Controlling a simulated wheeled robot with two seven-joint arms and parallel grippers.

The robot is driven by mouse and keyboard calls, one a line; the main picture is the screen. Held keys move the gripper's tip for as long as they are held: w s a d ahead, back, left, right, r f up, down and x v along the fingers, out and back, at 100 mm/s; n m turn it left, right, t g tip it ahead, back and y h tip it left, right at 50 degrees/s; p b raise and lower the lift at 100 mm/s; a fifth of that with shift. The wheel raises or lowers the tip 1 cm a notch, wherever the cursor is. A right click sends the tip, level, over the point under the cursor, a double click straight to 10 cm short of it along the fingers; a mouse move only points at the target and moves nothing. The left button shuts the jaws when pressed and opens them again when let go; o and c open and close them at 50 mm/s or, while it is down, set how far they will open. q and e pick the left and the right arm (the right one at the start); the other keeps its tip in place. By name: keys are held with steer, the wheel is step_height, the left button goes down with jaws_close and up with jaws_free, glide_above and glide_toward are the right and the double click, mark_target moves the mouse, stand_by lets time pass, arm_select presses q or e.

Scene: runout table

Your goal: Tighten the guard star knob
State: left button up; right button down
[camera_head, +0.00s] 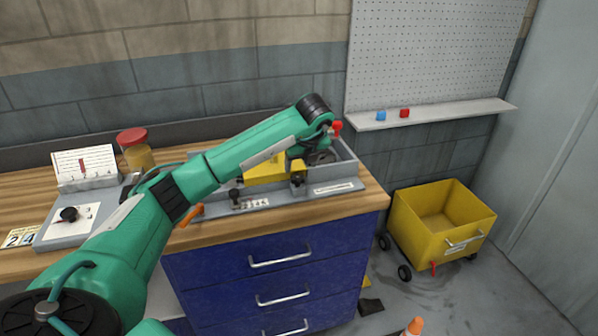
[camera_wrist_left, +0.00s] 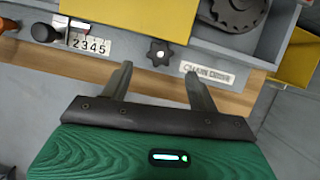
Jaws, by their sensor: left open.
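The black star knob (camera_wrist_left: 159,52) sits on the grey front face of the chain drive unit, between a number scale and a nameplate. It also shows in the head view (camera_head: 298,180), small and dark. The yellow guard (camera_head: 262,170) lies behind it; part shows in the wrist view (camera_wrist_left: 130,14). My left gripper (camera_wrist_left: 158,70) is open and empty. In the wrist view its two fingertips lie on either side of the knob and just below it, apart from it. In the head view my left arm hides part of the unit, and the fingers are not clear. My right gripper is out of view.
A black-knobbed pointer (camera_wrist_left: 45,32) stands beside the scale (camera_wrist_left: 90,46), left of the star knob. A dark toothed wheel (camera_wrist_left: 233,12) is at upper right. On the bench are a red-lidded jar (camera_head: 137,155) and an orange-handled tool (camera_head: 190,215). A yellow cart (camera_head: 425,240) stands right.

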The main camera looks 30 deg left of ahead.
mark_target(297, 177)
arm_select(q)
steer(key=x, duration=0.4)
steer(key=shift+f+p, duration=0.25)
steer(key=shift+p, duration=0.1)
steer(key=shift+w+a+f, duration=0.2)
steer(key=shift+a+f, duration=0.05)
steer(key=shift+f, duration=0.4)
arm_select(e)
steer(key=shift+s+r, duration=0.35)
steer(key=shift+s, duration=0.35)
arm_select(q)
steer(key=c, duration=1)
steer(key=shift+o, duration=0.2)
steer(key=shift+f+b, duration=0.15)
steer(key=shift+b, duration=0.2)
steer(key=shift+a+m+t+h+b, duration=0.15)
steer(key=shift+m+t+h+b, duration=0.25)
steer(key=shift+m+b, duration=0.65)
steer(key=shift+s+m+t+h+b, duration=0.1)
steer(key=shift+m+t+h+b, duration=0.3)
steer(key=shift+m, duration=0.85)
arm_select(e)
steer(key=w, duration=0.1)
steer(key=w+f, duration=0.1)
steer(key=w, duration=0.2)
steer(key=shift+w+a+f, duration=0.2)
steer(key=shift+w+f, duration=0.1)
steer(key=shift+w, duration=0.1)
